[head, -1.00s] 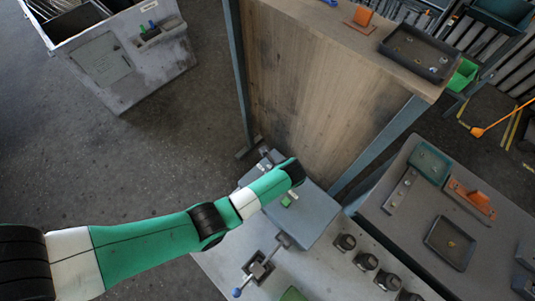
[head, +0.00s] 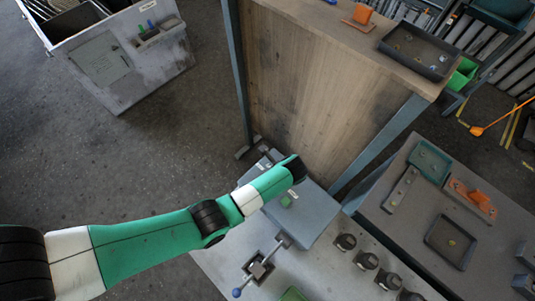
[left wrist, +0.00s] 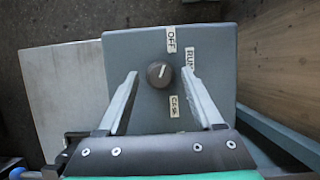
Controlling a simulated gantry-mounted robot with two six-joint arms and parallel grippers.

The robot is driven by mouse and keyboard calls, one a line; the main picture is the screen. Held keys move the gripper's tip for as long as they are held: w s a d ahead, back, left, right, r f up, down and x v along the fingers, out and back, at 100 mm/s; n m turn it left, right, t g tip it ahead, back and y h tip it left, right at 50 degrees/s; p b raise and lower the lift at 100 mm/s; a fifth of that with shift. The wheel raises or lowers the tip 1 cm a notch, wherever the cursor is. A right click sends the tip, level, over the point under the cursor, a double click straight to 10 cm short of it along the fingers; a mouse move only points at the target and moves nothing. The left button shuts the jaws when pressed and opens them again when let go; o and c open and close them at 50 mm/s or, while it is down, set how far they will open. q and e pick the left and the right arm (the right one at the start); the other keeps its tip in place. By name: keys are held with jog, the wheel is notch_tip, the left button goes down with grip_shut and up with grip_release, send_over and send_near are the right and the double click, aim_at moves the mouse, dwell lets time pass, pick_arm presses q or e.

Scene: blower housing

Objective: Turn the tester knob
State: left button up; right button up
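The tester is a blue-grey box (head: 305,222) with a flat top in the head view, below my left arm's end. In the left wrist view its top (left wrist: 125,52) carries a dark round knob (left wrist: 159,74) with a pale pointer line, aimed up and slightly right. White labels sit around the knob: OFF (left wrist: 171,40) above, RUN (left wrist: 190,57) to the right, and a third below it, too small to read surely. My left gripper (left wrist: 160,74) is open, with one finger on each side of the knob and visible gaps between. My right gripper is not in view.
A lever with a blue ball end (head: 237,292) and several dark round fittings (head: 345,241) are on the grey bench below the box. A wooden panel (head: 305,90) stands close behind it. A side table (head: 400,215) with trays is at right.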

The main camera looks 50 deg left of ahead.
pick_arm(q)
jog(key=p+v, duration=0.2)
jog(key=v, duration=0.9)
jog(key=shift+r, duration=0.3)
